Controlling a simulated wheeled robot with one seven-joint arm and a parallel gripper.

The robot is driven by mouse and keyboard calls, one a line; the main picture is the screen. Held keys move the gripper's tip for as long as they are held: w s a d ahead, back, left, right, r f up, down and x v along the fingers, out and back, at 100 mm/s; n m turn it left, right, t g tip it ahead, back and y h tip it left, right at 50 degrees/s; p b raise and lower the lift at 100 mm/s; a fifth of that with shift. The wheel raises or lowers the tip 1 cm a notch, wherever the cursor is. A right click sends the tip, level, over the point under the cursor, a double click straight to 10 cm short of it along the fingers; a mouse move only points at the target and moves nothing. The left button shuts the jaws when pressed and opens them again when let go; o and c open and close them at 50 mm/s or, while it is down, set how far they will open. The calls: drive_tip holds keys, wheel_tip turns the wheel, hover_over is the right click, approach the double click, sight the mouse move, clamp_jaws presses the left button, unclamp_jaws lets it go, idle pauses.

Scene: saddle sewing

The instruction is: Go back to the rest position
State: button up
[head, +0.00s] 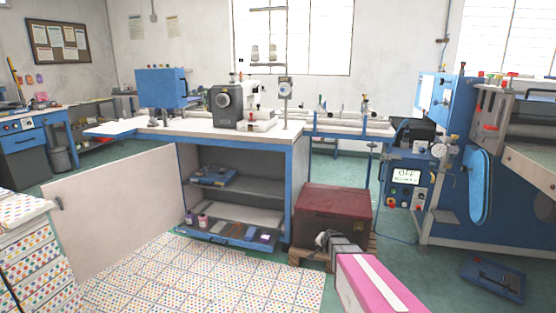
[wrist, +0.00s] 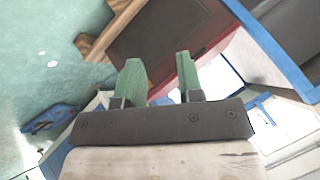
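My gripper (head: 326,240) is in front of the dark red box in the head view, at the end of my pink arm. In the wrist view my gripper (wrist: 158,72) shows two green fingers standing apart with nothing between them. The dark red box (head: 333,207) sits on a wooden pallet (head: 360,252) and also shows beyond the fingers in the wrist view (wrist: 150,38).
A sewing workbench (head: 205,128) stands left of the box. Its cabinet door (head: 115,210) hangs open, with an extended lower shelf (head: 228,236). A blue machine (head: 450,200) stands at right. A blue tool tray (head: 492,278) lies on the floor.

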drive_tip(key=s+a+r+n+g, duration=0.1)
drive_tip(key=s+r+n+g, duration=0.3)
drive_tip(key=s, duration=0.9)
drive_tip(key=s+a+r+n+g+h, duration=0.1)
drive_tip(key=s+r+n+g, duration=0.3)
drive_tip(key=s, duration=0.9)
drive_tip(key=shift+r+g, duration=0.3)
drive_tip(key=shift+a, duration=0.1)
